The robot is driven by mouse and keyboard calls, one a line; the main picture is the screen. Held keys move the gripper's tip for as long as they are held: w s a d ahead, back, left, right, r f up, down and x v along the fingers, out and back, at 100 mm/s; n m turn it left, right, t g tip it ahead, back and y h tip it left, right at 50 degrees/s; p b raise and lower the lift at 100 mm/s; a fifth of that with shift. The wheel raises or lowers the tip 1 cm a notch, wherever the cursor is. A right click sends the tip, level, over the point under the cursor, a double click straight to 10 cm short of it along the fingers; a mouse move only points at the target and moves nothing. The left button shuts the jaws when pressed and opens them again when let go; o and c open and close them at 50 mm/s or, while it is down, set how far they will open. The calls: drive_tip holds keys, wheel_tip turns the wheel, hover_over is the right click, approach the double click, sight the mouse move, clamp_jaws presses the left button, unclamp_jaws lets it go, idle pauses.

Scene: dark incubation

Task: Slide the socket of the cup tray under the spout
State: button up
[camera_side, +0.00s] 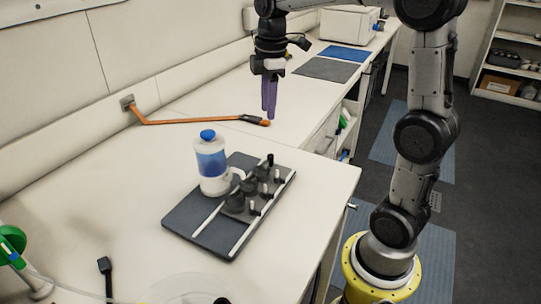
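A white dispenser bottle (211,163) with a blue lid and blue contents stands on a dark board (192,218). Its white spout (238,172) points right from low on its side. The dark cup tray (262,196) lies on the board between two pale rails, right of the bottle. It carries several dark round sockets or cups and short upright pegs. The nearest round one (235,202) is just below the spout in the picture; exact alignment cannot be told. My gripper (269,115) hangs pointing down, behind and above the tray, apart from it. Its purple fingers look close together, with nothing visible between them.
An orange jointed bar (190,121) runs from the wall across the bench behind the bottle. Dark and blue mats (323,69) and a white box (347,22) are farther back. A green reel (12,243) and clear tubing are at front left. The bench's right edge is near the board.

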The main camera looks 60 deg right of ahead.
sight(271, 155)
drive_tip(key=shift+m+g, duration=0.3)
drive_tip(key=shift+g, duration=0.1)
drive_tip(key=f, duration=0.5)
drive_tip(key=d+f, duration=0.1)
drive_tip(key=f, duration=0.5)
drive_tip(key=d+f, duration=0.1)
drive_tip(key=f, duration=0.4)
drive_tip(key=shift+w+d+f, duration=0.1)
drive_tip(key=shift+w+f, duration=0.15)
drive_tip(key=shift+c, duration=0.2)
clamp_jaws()
idle(0.3)
